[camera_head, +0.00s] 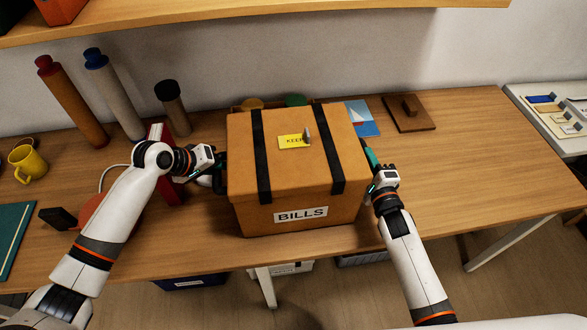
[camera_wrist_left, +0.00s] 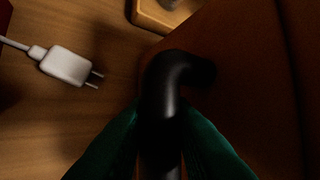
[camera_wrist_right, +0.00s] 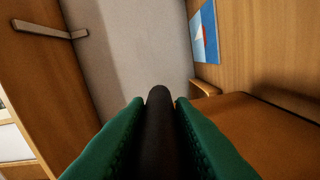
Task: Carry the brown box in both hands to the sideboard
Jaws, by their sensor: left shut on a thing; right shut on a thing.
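The brown box (camera_head: 296,178), with two black straps, a yellow KEEP note and a BILLS label, is upright at the middle of the wooden desk. I cannot tell whether its underside touches the desk. My left gripper (camera_head: 217,178) is at its left side; in the left wrist view its green fingers are shut on a black handle (camera_wrist_left: 165,90). My right gripper (camera_head: 374,167) is at its right side; in the right wrist view its fingers are shut on the dark handle (camera_wrist_right: 160,118) there. I cannot tell which furniture is the sideboard.
Capped tubes (camera_head: 112,92), a red upright object (camera_head: 168,190) and a yellow mug (camera_head: 28,163) stand left. A white plug (camera_wrist_left: 68,65) lies near the left gripper. A sailboat picture (camera_head: 362,118) and wooden block (camera_head: 408,112) lie behind right. The desk's right part is clear.

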